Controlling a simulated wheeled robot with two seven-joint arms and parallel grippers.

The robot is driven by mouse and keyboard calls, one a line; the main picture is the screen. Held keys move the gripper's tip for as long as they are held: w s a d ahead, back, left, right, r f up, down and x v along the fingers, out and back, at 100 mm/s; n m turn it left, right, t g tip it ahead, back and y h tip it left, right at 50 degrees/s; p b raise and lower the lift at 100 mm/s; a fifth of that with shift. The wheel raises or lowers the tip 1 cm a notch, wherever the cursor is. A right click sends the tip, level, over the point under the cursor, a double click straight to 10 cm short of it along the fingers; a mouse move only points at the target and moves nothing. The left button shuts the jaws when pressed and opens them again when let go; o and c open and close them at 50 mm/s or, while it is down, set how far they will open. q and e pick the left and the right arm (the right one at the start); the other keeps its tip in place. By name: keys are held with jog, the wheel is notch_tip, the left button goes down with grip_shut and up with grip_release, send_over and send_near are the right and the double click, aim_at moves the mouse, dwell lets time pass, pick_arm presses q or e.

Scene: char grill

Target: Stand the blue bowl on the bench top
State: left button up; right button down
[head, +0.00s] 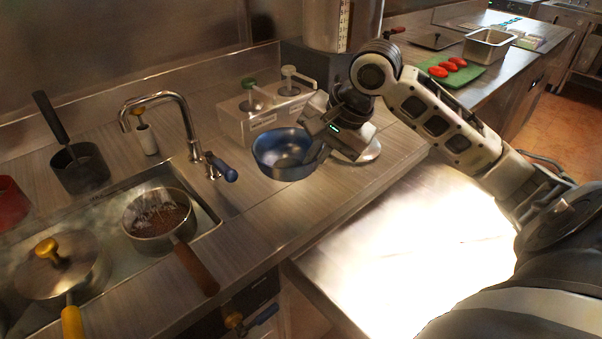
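The blue bowl (277,153) is in the middle of the head view, over the wooden-grey bench top (262,222) to the right of the sink. It is close to upright, its open side up. My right gripper (316,152) comes in from the right, its fingers at the bowl's right rim, and it appears shut on that rim. The fingertips are partly hidden against the bowl. I cannot tell whether the bowl's base touches the bench top. My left gripper is not in view.
Bench in front is clear.

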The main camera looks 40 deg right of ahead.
aim_at(288, 158)
jog(key=w+f, duration=0.1)
jog(key=f, duration=0.1)
jog(key=w+f, duration=0.2)
jog(key=shift+w+a+f, duration=0.1)
jog(key=shift+w+f, duration=0.1)
jog(key=shift+w, duration=0.05)
jog(key=f, duration=0.3)
jog(key=shift+w+f, duration=0.35)
jog(key=shift+f, duration=0.15)
jog(key=shift+f, duration=0.1)
jog(key=c, duration=2.1)
grip_release()
jog(key=shift+f, duration=0.1)
jog(key=o, duration=0.5)
jog(key=shift+c, duration=0.2)
